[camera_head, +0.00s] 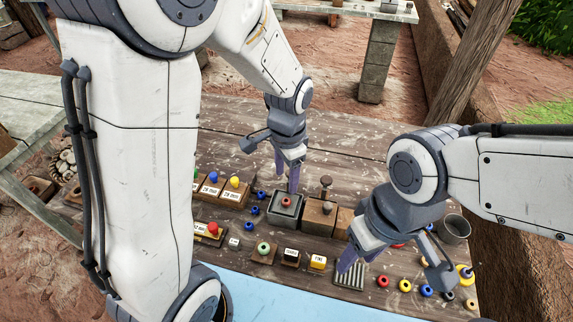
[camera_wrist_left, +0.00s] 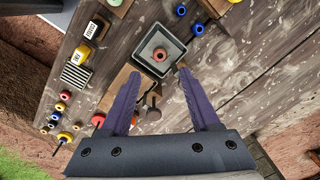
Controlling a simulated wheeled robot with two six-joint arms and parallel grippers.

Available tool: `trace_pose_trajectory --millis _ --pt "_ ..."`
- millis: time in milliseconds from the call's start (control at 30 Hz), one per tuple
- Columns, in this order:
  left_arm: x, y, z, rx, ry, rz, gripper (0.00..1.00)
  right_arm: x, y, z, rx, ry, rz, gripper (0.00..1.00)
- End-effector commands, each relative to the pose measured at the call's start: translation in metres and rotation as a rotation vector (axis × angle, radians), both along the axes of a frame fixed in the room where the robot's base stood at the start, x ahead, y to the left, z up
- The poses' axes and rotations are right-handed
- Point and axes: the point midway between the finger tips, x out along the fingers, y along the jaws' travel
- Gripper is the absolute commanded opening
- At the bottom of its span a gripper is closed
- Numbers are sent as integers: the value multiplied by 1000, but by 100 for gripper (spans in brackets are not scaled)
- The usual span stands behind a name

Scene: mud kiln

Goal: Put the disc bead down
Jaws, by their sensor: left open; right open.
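A reddish ring-shaped bead, which looks like the disc bead, (camera_wrist_left: 160,54) lies in a square grey tray (camera_wrist_left: 147,29) in the left wrist view. The tray (camera_head: 274,220) also shows near the middle of the bench in the head view. My left gripper (camera_head: 290,176) is above the tray's back side. Its fingers (camera_wrist_left: 159,74) are spread and empty in the left wrist view, with the bead just beyond the gap between the tips. My right gripper (camera_head: 353,256) is open and low over a ribbed grey block (camera_head: 348,275) at the front; its fingertips partly overlap the block.
A wooden block with a dark knob (camera_head: 326,182) stands right of the tray. Labelled blocks with yellow (camera_head: 234,182) and red (camera_head: 213,228) knobs stand left. Several loose coloured beads lie at the front right near a metal cup (camera_head: 454,229). The bench's back is mostly clear.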

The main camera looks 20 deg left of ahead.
Motion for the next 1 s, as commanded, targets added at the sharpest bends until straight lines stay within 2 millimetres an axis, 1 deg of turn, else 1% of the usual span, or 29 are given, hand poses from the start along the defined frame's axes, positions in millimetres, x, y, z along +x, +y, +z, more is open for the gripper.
trace_pose_trajectory --millis 33,100,200,267,367,400,467,500,600,700,800,1000 --pt "1 -1 10 -1 -6 0 62 0 0 2 0 0 0 50" --pt "1 -1 19 -1 -4 0 62 0 0 2 0 0 0 50" --pt "-1 -1 27 -1 -2 0 62 0 0 3 0 0 0 50" --pt "-6 -6 32 -4 -2 2 62 0 0 3 0 0 0 50" --pt "-31 -26 45 -22 -8 13 62 0 0 3 0 0 0 50" --pt "-48 -37 51 -34 -9 24 62 0 0 3 0 0 0 50" --pt "-77 -51 58 -54 -7 43 62 0 0 3 0 0 0 50" --pt "-96 -59 63 -68 -4 58 62 0 0 3 0 0 0 50" --pt "-140 -70 68 -96 9 92 62 0 0 3 0 0 0 50" --pt "-170 -73 69 -113 25 118 62 0 0 3 0 0 0 50" --pt "-183 -73 69 -121 33 133 62 0 0 3 0 0 0 50" --pt "-185 -73 69 -120 36 140 62 0 0 3 0 0 0 50"
